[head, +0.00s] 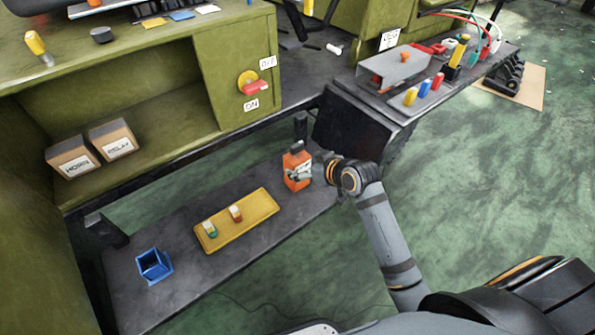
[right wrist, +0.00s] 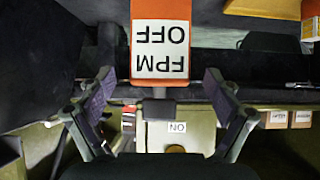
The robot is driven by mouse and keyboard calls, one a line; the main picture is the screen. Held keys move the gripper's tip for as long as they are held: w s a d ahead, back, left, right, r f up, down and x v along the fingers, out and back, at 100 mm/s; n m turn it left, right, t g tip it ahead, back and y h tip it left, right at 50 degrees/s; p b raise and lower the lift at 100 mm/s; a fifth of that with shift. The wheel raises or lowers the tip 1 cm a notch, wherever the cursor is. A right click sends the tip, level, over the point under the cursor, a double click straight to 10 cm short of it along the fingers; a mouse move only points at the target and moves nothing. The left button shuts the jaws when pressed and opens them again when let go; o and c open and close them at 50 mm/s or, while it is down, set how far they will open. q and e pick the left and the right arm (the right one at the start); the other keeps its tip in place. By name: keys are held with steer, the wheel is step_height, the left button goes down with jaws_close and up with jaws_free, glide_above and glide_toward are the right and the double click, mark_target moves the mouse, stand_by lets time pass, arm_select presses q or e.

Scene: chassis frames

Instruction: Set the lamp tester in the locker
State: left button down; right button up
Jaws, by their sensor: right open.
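An orange device with a dark top (head: 297,170) stands upright on the low dark bench and may be the lamp tester. In the right wrist view the orange device (right wrist: 160,78) carries a white label reading FPM OFF, upside down. My right gripper (head: 308,172) is beside the device, its fingers overlapping it in the head view. In the right wrist view the right gripper (right wrist: 158,92) has its fingers spread wide, with the device ahead and nothing held. A green cabinet (head: 215,75) with an open compartment is at the upper left; I cannot tell whether it is the locker.
A yellow tray (head: 250,222) with two small items and a blue open box (head: 154,265) are on the low bench. Two labelled cartons (head: 112,138) sit in the cabinet's compartment. A side shelf (head: 400,105) bears several coloured parts.

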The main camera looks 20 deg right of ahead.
steer(key=x, duration=0.4)
steer(key=shift+w+a+f+b, duration=0.1)
steer(key=shift+w+f+b, duration=0.05)
steer(key=shift+w+b, duration=0.2)
arm_select(q)
steer(key=shift+w+r, duration=0.25)
steer(key=shift+w, duration=0.6)
arm_select(e)
steer(key=shift+s, duration=0.1)
steer(key=c, duration=1.5)
